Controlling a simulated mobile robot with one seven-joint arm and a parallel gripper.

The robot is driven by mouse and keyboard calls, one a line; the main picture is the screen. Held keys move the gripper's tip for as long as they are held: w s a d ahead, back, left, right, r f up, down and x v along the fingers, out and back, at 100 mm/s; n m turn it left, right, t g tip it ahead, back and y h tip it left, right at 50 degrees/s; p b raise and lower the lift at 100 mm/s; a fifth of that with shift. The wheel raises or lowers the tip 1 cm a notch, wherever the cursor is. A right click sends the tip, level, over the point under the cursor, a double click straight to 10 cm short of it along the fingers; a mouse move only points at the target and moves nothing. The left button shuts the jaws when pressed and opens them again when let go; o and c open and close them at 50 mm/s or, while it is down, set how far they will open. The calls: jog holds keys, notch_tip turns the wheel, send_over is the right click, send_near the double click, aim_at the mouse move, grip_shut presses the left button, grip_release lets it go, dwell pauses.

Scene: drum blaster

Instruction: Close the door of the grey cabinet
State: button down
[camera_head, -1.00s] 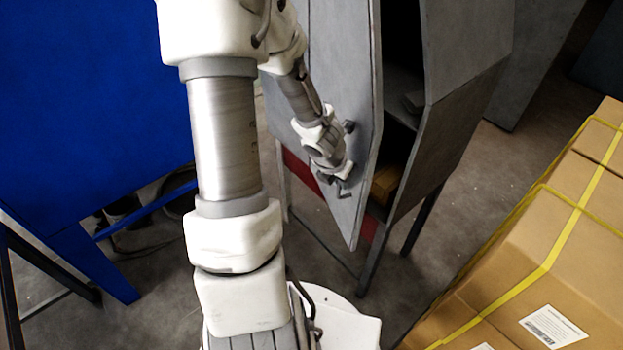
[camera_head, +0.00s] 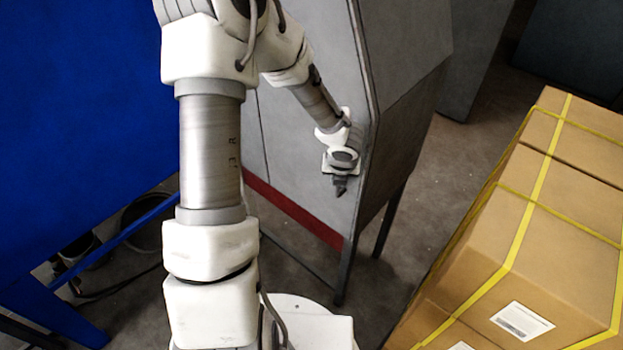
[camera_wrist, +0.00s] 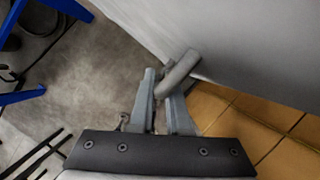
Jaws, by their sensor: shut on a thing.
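The grey cabinet (camera_head: 405,110) stands upper centre in the head view. Its grey door (camera_head: 290,130) lies against the front, and no dark opening shows between door and side wall. My gripper (camera_head: 340,187) is at the lower right of the door, near its free edge. In the wrist view, my gripper's fingers (camera_wrist: 160,90) are shut on the grey door handle (camera_wrist: 180,72), which sticks out from the pale door face (camera_wrist: 230,35). My arm hides part of the door and its left side, and I cannot tell whether it is latched.
A red strip (camera_head: 290,208) runs along the cabinet front below the door. Strapped cardboard boxes (camera_head: 540,220) stand at the right. A large blue panel (camera_head: 80,90) stands at the left. Bare concrete floor (camera_head: 415,225) lies between the cabinet and the boxes.

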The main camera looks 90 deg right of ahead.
jog(key=shift+s+d+r, duration=0.1)
jog(key=shift+s+d, duration=0.05)
jog(key=shift+s, duration=0.05)
jog(key=c, duration=0.9)
grip_release()
jog(key=shift+s+d, duration=0.1)
jog(key=shift+d, duration=0.05)
jog(key=shift+a+p+v, duration=0.2)
jog(key=shift+p+v, duration=2.2)
jog(key=shift+v, duration=6.25)
